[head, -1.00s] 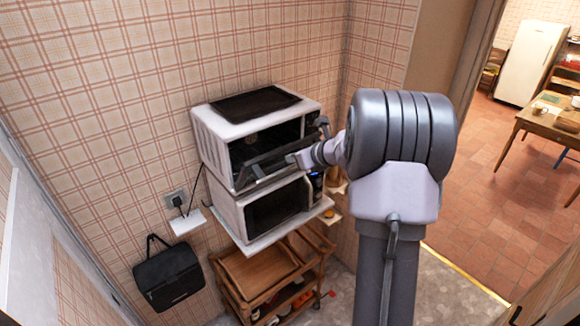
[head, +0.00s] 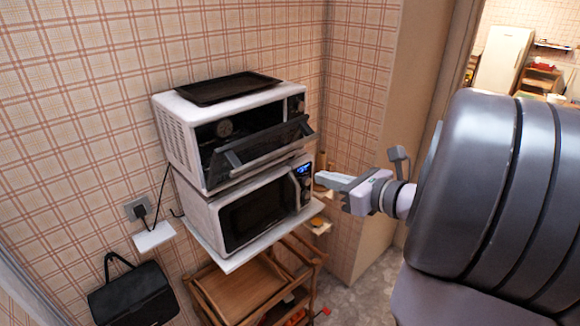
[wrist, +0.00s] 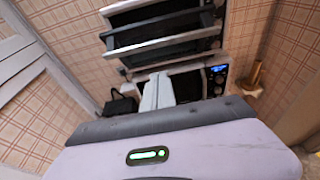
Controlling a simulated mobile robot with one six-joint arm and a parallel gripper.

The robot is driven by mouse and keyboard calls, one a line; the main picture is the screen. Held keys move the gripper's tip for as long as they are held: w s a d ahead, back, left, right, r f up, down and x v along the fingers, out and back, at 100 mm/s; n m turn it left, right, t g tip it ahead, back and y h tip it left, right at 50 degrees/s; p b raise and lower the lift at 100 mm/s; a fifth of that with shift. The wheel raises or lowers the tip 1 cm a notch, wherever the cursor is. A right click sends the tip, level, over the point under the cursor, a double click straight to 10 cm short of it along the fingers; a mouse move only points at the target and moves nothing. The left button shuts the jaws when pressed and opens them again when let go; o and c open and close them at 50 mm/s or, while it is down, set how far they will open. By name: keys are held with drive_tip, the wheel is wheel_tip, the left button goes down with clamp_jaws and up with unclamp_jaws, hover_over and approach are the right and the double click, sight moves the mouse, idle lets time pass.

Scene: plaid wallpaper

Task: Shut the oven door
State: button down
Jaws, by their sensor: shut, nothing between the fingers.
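The white oven (head: 182,135) stands on top of a second white appliance. Its dark glass door (head: 262,147) hangs partly open, tilted outward at the top with a gap into the dark inside. The open door (wrist: 165,40) also shows at the top of the wrist view. My gripper (head: 322,182) is shut and empty, to the right of the oven and a little lower than its door, apart from it. In the wrist view the closed fingers (wrist: 158,92) point toward the lower appliance.
The lower microwave (head: 255,215) sits on a white shelf (head: 232,262) above a wooden cart (head: 235,290). A black tray (head: 228,87) lies on the oven. A black bag (head: 132,298) hangs at left.

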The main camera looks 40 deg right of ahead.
drive_tip(key=r+x, duration=0.1)
drive_tip(key=x, duration=0.6)
drive_tip(key=r+p+x, duration=0.1)
drive_tip(key=x, duration=0.3)
drive_tip(key=shift+w+a+r, duration=0.2)
drive_tip(key=shift+w, duration=0.45)
drive_tip(key=shift+r, duration=0.1)
drive_tip(key=shift+w+a+r+g+p, duration=0.1)
drive_tip(key=shift+w+r+g+p, duration=0.45)
drive_tip(key=shift+w+r+p, duration=1.5)
drive_tip(key=shift+w+a+r+g+p, duration=0.15)
drive_tip(key=shift+w+r+g+p, duration=0.7)
drive_tip(key=shift+p, duration=2.35)
drive_tip(key=shift+w+a+r+g+p, duration=0.1)
drive_tip(key=shift+w+r+g+p, duration=0.2)
drive_tip(key=shift+w+r+p, duration=1.35)
drive_tip(key=shift+w+f+p, duration=0.15)
drive_tip(key=shift+f+p, duration=0.5)
drive_tip(key=shift+p, duration=0.35)
drive_tip(key=shift+d, duration=0.1)
